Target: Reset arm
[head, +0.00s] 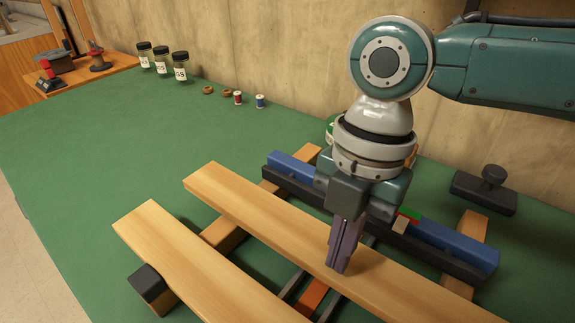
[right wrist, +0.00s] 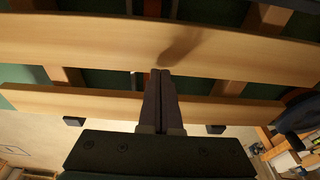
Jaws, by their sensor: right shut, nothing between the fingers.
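My right gripper (head: 338,268) comes down from the upper right in the head view, with its fingers shut and empty. Its tips are at or just above a long wooden plank (head: 232,194); I cannot tell whether they touch. In the right wrist view the shut fingers (right wrist: 160,73) point at the wooden plank (right wrist: 90,35), with a shadow beside the tips. My left gripper is in neither view.
A second plank (head: 165,240) lies nearer on crossbars. A blue bar (head: 445,245) runs behind, with a black handled block (head: 484,190) at right. Jars (head: 162,68), spools (head: 238,98) and a small vise (head: 98,60) stand far left. The green tabletop (head: 90,140) is clear at left.

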